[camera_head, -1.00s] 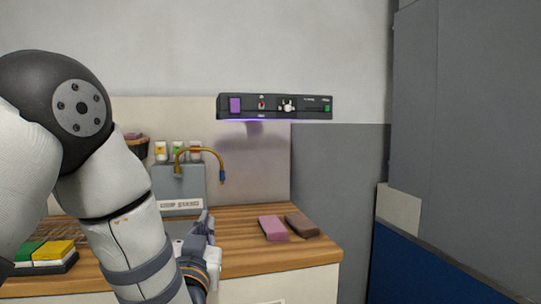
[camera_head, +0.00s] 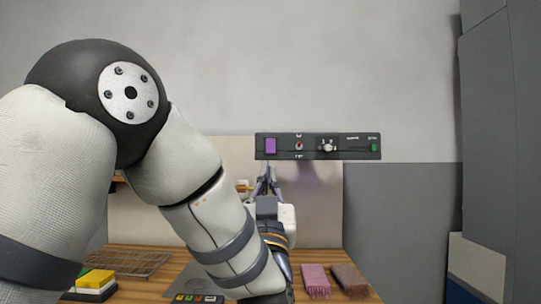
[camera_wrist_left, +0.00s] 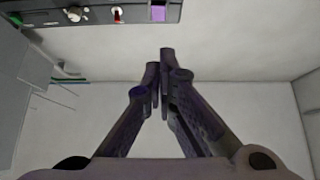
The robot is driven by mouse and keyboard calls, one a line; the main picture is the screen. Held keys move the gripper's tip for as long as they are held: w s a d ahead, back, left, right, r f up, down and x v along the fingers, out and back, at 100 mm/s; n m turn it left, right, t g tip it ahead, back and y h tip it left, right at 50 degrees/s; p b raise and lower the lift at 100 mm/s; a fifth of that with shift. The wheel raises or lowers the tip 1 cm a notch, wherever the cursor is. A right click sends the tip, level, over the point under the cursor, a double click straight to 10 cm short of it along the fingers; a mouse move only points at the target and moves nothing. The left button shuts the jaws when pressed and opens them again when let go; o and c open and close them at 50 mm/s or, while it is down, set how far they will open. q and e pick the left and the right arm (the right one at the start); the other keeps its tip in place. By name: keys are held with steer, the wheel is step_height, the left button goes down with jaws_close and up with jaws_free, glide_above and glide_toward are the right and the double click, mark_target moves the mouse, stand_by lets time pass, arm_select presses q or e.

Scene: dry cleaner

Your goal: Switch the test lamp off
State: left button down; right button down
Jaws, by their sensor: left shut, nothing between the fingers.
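The test lamp (camera_head: 340,141) is a long black bar fixed to the wall, also seen at the top of the left wrist view (camera_wrist_left: 30,7). Its front carries a purple square panel (camera_head: 270,146), a small red toggle switch (camera_head: 299,146), a pale knob (camera_head: 327,147) and a green piece (camera_head: 374,147). The toggle also shows in the left wrist view (camera_wrist_left: 117,14); its exact position is too small to tell. My left gripper (camera_head: 266,168) points up just below the lamp's left part, shut and empty, apart from the toggle. Its fingers (camera_wrist_left: 159,62) look purplish. My right gripper is out of view.
A grey cabinet (camera_head: 500,150) stands at the right. The wall above the lamp is clear.

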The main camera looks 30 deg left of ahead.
arm_select(q)
glide_toward(270, 141)
step_height(270, 141, up, 3)
steer(key=shift+w+a+f+b, duration=0.2)
steer(key=shift+w+a, duration=0.15)
steer(key=shift+w, duration=0.25)
steer(key=shift+w+a+f+b, duration=0.15)
steer(key=shift+w+a, duration=0.2)
steer(key=shift+w, duration=0.3)
steer(key=shift+w+a, duration=0.2)
steer(key=shift+w, duration=0.1)
steer(key=shift+w+r, duration=0.1)
steer(key=shift+r, duration=0.1)
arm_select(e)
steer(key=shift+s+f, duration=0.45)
